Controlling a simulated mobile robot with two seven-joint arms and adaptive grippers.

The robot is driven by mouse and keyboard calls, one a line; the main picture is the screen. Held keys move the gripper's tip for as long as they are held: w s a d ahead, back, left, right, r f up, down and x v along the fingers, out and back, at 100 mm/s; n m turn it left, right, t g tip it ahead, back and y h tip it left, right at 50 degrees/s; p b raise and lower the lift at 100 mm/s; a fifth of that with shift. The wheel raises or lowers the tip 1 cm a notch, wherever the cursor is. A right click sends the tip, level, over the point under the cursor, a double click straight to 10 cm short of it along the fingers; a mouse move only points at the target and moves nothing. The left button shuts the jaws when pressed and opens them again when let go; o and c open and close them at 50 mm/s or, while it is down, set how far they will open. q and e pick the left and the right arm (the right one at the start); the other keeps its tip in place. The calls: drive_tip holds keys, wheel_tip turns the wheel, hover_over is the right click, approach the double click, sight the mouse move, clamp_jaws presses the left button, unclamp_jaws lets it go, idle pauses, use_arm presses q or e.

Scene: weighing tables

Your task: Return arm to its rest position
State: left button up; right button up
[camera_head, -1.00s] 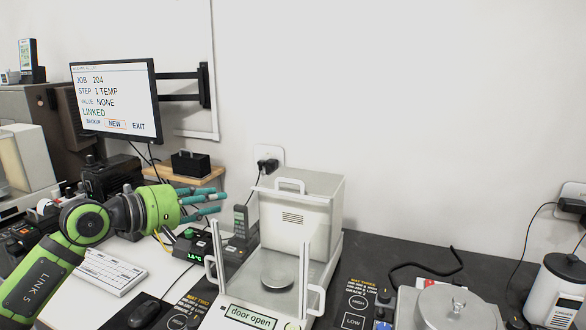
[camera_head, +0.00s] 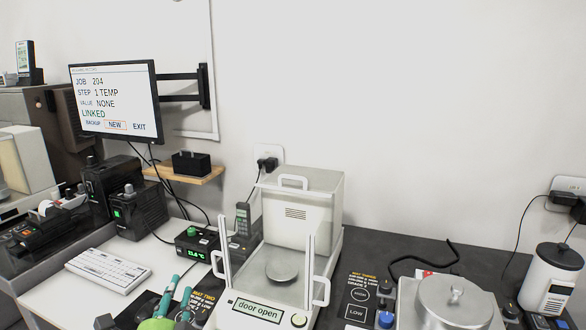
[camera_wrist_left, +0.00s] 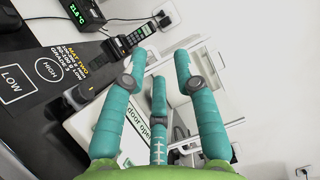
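My left gripper (camera_head: 181,285) shows at the bottom edge of the head view, with green body and teal fingers pointing up and away over the front of the table. Most of its arm is below the picture. In the left wrist view, its three teal fingers (camera_wrist_left: 160,68) are spread apart with nothing between them. The gripper is to the left of the white balance (camera_head: 258,308), whose label reads "door open". My right gripper is not in view.
The green-lit temperature box (camera_head: 196,244), handset (camera_head: 242,220) and white keyboard (camera_head: 108,270) stand near the left gripper. The monitor (camera_head: 115,100) is on the wall behind.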

use_arm(q)
drive_tip(key=s+a+f+n+g+y, duration=0.1)
drive_tip(key=s+f+n+g, duration=0.85)
drive_tip(key=f, duration=0.65)
drive_tip(key=s+d+f+n+g+h, duration=0.1)
drive_tip(key=s+d+f+n+g, duration=0.3)
drive_tip(key=s, duration=0.6)
drive_tip(key=s+f+n+g+h, duration=0.2)
drive_tip(key=s+f, duration=0.3)
drive_tip(key=s, duration=0.4)
drive_tip(key=s+f+g, duration=0.2)
drive_tip(key=s+f, duration=0.1)
drive_tip(key=f, duration=2.2)
drive_tip(key=s+a+f, duration=0.3)
drive_tip(key=s+f, duration=0.9)
drive_tip(key=s, duration=0.3)
drive_tip(key=shift+g+y, duration=0.3)
drive_tip(key=shift+g, duration=0.05)
